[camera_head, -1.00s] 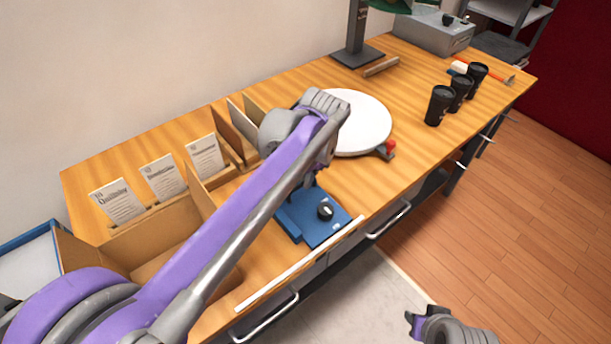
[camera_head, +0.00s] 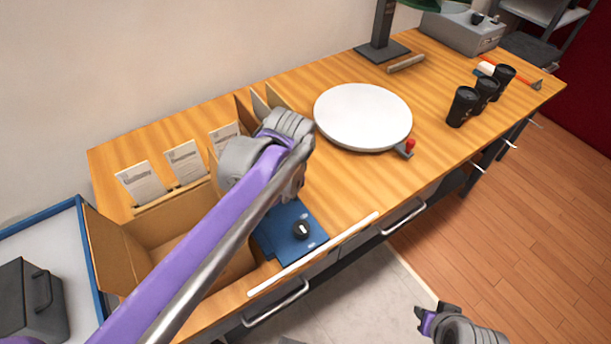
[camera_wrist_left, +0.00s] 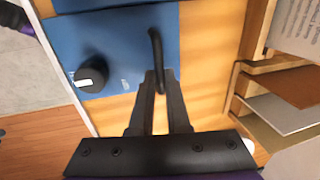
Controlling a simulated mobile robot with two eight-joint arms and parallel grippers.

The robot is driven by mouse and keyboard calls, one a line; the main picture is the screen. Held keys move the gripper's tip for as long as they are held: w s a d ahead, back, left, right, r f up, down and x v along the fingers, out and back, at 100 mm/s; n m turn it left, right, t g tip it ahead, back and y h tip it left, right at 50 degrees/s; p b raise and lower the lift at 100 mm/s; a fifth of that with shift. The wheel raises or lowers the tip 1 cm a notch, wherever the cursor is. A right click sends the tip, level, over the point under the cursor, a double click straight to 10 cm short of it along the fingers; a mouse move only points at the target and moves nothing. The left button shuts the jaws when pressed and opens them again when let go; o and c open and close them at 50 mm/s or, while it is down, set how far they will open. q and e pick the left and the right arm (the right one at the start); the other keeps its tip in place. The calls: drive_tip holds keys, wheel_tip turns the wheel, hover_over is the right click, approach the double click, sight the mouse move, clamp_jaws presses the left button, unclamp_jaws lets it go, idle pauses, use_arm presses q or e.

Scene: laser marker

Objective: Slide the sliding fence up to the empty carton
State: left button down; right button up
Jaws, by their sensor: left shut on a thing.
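The sliding fence (camera_head: 288,243) is blue with a black knob. It sits near the table's front edge, just right of the open, empty carton (camera_head: 118,255). In the left wrist view the fence (camera_wrist_left: 115,35) shows its knob and a thin black bent handle (camera_wrist_left: 154,45). My left gripper (camera_wrist_left: 160,80) is shut on that handle. In the head view its fingers are hidden behind my wrist and arm, which also cover part of the carton. I cannot tell whether fence and carton touch. My right gripper (camera_head: 420,318) hangs off the table over the floor, empty; its jaw opening is unclear.
A round white turntable (camera_head: 362,115) with a red knob (camera_head: 409,145) stands right of the fence. Cards (camera_head: 184,162) stand behind the carton; cardboard dividers (camera_head: 262,105) stand farther right. Black cups (camera_head: 462,106) are at the far right. A white strip (camera_head: 315,255) edges the table front.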

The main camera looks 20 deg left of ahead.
sight(286, 215)
use_arm(q)
drive_tip(key=shift+s+a, duration=0.35)
drive_tip(key=shift+s, duration=0.05)
drive_tip(key=c, duration=0.9)
unclamp_jaws()
drive_tip(key=r, duration=0.3)
drive_tip(key=d+r, duration=0.1)
drive_tip(key=r, duration=0.3)
drive_tip(key=s+r+p, duration=0.1)
drive_tip(key=r, duration=0.2)
drive_tip(key=shift+s+d+r, duration=0.1)
drive_tip(key=shift+d+r, duration=0.2)
drive_tip(key=shift+d, duration=0.1)
